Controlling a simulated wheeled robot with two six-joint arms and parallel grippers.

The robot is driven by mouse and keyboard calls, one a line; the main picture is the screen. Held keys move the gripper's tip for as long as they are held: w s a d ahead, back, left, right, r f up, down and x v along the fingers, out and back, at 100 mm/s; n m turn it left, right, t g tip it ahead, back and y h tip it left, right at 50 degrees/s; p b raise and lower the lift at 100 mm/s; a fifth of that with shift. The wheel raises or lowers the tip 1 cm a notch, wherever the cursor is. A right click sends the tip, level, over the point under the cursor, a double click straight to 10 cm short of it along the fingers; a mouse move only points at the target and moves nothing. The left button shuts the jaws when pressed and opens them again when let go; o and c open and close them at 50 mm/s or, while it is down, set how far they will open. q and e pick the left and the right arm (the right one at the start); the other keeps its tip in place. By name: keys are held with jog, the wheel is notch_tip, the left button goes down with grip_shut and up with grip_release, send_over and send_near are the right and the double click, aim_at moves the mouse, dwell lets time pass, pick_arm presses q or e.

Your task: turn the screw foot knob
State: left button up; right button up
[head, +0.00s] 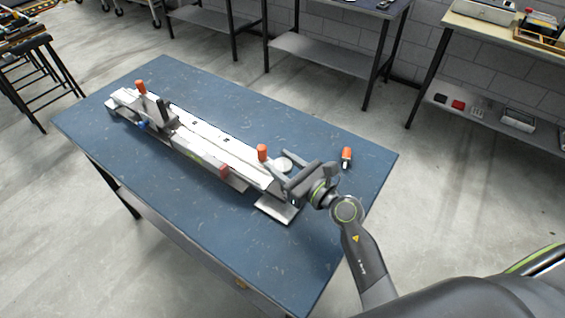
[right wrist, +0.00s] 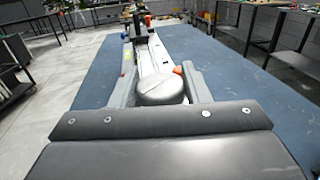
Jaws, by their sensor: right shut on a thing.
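The long pale metal grip truck (head: 205,143) lies diagonally on the blue table, with upright orange-capped parts (head: 262,152) along it. My right gripper (head: 290,182) is at the truck's near right end. In the right wrist view, a rounded grey knob (right wrist: 160,88) sits between the two fingers of the right gripper (right wrist: 157,72), which are shut on it. In the head view I cannot make out the knob clearly because the gripper covers that end. A pale round disc (head: 284,164) shows just beyond the gripper. My left gripper is not in view.
A loose orange-and-black piece (head: 347,157) stands on the blue table (head: 160,75) to the right of the gripper. A flat metal plate (head: 277,208) is at the truck's near end. The table's front and far left are clear. Other benches stand along the wall.

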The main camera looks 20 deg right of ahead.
jog(key=o, duration=0.9)
jog(key=shift+o, duration=0.2)
jog(key=b+v, duration=0.4)
jog(key=v, duration=1.3)
jog(key=shift+s, duration=0.2)
jog(key=shift+d, duration=0.1)
